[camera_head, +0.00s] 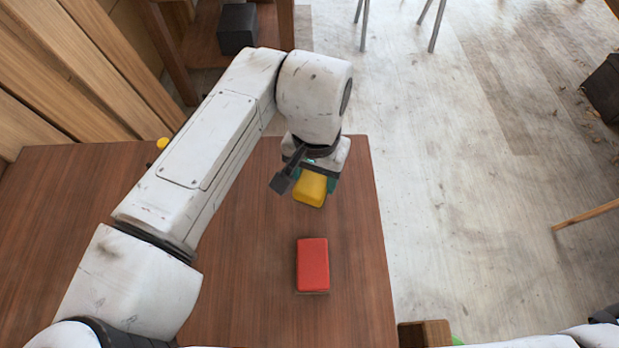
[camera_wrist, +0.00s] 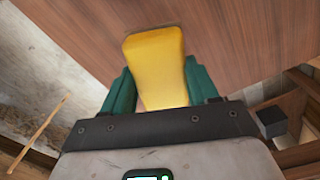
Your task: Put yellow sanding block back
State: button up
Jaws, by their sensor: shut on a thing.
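The yellow sanding block (camera_head: 311,189) is held in my gripper (camera_head: 312,184) over the brown tabletop, near its right side. In the wrist view the yellow block (camera_wrist: 156,62) sits between the two green fingers of my gripper (camera_wrist: 160,88), which are shut on it. The block appears raised above the table (camera_head: 245,255), but the exact height is hard to tell. Its upper end is hidden by the gripper in the head view.
A red block (camera_head: 313,264) lies on the table, nearer than the yellow one. A small yellow round thing (camera_head: 162,143) shows at the table's far edge, partly behind my arm. A wooden box (camera_head: 425,333) stands at the bottom right. Pale floor lies right of the table.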

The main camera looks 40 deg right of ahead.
aim_at(310, 184)
jog(key=shift+w+f, duration=0.4)
jog(key=shift+f, duration=0.1)
jog(key=shift+w+a+f+p, duration=0.15)
jog(key=shift+f+p, duration=0.3)
jog(key=shift+f, duration=1.3)
jog(key=shift+f, duration=0.15)
jog(key=o, duration=1)
notch_tip(310, 184, up, 12)
jog(key=shift+r+b, duration=0.2)
jog(key=shift+b, duration=0.45)
